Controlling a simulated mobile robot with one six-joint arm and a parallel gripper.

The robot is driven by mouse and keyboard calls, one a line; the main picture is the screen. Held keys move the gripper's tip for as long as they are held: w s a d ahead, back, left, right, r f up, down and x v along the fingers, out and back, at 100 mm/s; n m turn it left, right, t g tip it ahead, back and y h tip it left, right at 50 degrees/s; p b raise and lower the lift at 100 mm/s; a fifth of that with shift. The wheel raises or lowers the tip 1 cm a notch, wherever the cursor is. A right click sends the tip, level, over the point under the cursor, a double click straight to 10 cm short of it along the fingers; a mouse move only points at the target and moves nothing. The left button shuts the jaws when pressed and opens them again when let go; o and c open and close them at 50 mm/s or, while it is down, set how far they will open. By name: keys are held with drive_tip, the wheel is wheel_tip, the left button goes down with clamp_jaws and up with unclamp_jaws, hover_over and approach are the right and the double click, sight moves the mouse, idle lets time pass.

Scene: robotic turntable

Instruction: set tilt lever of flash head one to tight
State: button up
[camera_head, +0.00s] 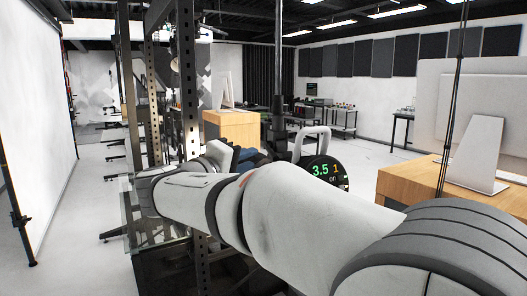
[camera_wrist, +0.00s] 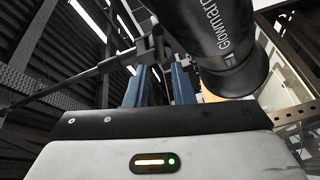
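A dark flash head (camera_head: 324,171) shows its round rear panel with lit digits "3.5 1" and "on", beyond my arm in the head view. A pale U-shaped handle (camera_head: 313,138) stands on it. In the wrist view, a black flash head barrel (camera_wrist: 215,40) with white lettering fills the upper right, close beyond my gripper (camera_wrist: 158,82). The two blue fingers stand apart with a gap between them. A dark clamp joint with a bar (camera_wrist: 95,72) crosses beyond the fingers. I cannot single out the tilt lever or tell whether anything sits between the fingertips.
A perforated metal upright (camera_head: 188,85) stands left of the flash head. A thin dark pole (camera_head: 278,70) rises behind it. A wooden desk with a monitor (camera_head: 478,150) is at the right. Open floor (camera_head: 90,200) lies at the left.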

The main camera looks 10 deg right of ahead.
sight(269, 153)
drive_tip(key=p+x, duration=0.1)
drive_tip(key=x, duration=0.5)
drive_tip(key=shift+w+d, duration=0.25)
drive_tip(key=shift+d, duration=0.05)
clamp_jaws()
